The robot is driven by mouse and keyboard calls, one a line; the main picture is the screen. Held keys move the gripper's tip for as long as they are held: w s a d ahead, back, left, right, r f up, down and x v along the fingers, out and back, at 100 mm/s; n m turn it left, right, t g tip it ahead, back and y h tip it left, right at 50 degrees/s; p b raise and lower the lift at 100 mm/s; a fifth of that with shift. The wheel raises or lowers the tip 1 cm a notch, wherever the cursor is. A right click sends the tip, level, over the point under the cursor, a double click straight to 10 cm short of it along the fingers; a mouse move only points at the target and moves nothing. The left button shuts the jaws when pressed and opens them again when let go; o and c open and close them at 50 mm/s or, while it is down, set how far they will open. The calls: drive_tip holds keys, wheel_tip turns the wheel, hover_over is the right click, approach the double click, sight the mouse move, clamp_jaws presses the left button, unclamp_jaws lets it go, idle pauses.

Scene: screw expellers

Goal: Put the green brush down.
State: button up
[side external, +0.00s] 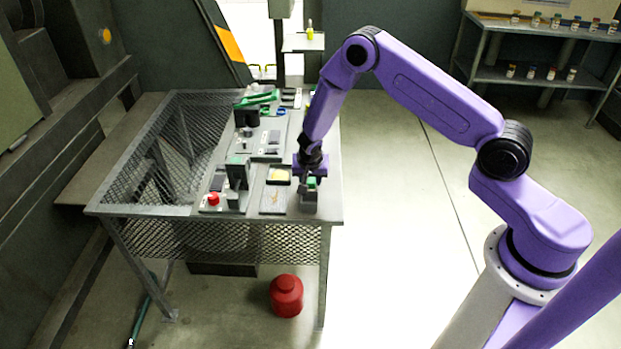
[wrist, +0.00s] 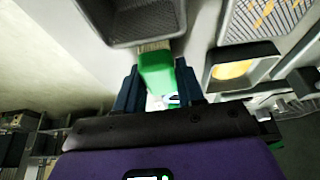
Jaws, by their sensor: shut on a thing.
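The green brush (wrist: 157,74) is between the two blue fingers of my gripper (wrist: 157,70) in the wrist view. The gripper is shut on its green body, and a pale bristle end points toward a grey open bin (wrist: 197,22). In the side view my gripper (side external: 311,174) is low over the right edge of the table, with a bit of the green brush (side external: 312,183) showing under it. A small grey bin (side external: 309,200) is just below. I cannot tell whether the brush touches anything.
A dark tray with yellow contents (side external: 279,174) is left of the gripper, with a flat grey tray (side external: 272,201) in front of it. A dark block (side external: 237,172) and a red button (side external: 213,199) are farther left.

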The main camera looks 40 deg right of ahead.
drive_tip(key=shift+f, duration=0.15)
drive_tip(key=o, duration=0.9)
drive_tip(key=shift+o, duration=0.2)
